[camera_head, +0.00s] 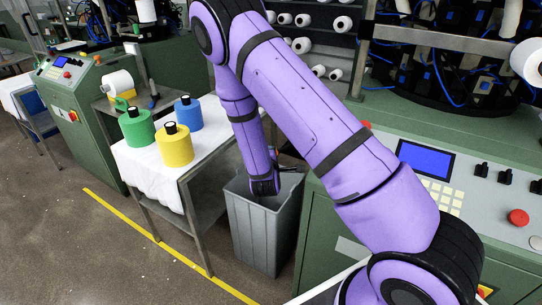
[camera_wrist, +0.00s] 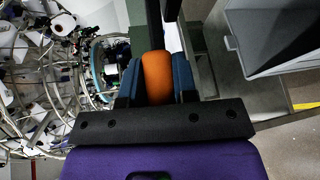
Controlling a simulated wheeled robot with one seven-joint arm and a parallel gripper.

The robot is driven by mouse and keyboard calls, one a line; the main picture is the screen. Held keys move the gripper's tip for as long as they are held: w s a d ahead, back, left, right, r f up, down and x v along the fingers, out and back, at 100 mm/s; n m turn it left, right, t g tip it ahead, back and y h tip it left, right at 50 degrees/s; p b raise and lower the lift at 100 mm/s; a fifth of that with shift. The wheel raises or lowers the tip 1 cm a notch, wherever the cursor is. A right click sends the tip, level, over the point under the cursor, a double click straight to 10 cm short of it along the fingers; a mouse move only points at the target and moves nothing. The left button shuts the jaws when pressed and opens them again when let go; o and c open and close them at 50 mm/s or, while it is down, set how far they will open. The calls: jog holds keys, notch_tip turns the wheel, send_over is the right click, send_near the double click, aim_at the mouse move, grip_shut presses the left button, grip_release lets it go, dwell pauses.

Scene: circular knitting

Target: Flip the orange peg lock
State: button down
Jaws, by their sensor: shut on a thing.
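The orange peg lock (camera_wrist: 157,78) shows in the wrist view as a rounded orange piece between the two blue finger pads. My gripper (camera_wrist: 157,88) is shut on it, with a pad against each side. A dark upright bar stands just beyond the peg lock in the same view. In the head view my purple arm reaches down over the grey bin, and the peg lock cannot be made out there. What the peg lock is fixed to is mostly hidden.
The grey bin (camera_head: 262,225) stands below my arm, beside the green machine with its control panel (camera_head: 455,190). A white-covered table (camera_head: 205,148) holds green, yellow and blue yarn cones. Open floor lies in front.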

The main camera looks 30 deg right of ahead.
jog(key=c, duration=0.9)
grip_release()
jog(key=v, duration=1.1)
jog(key=shift+f, duration=0.1)
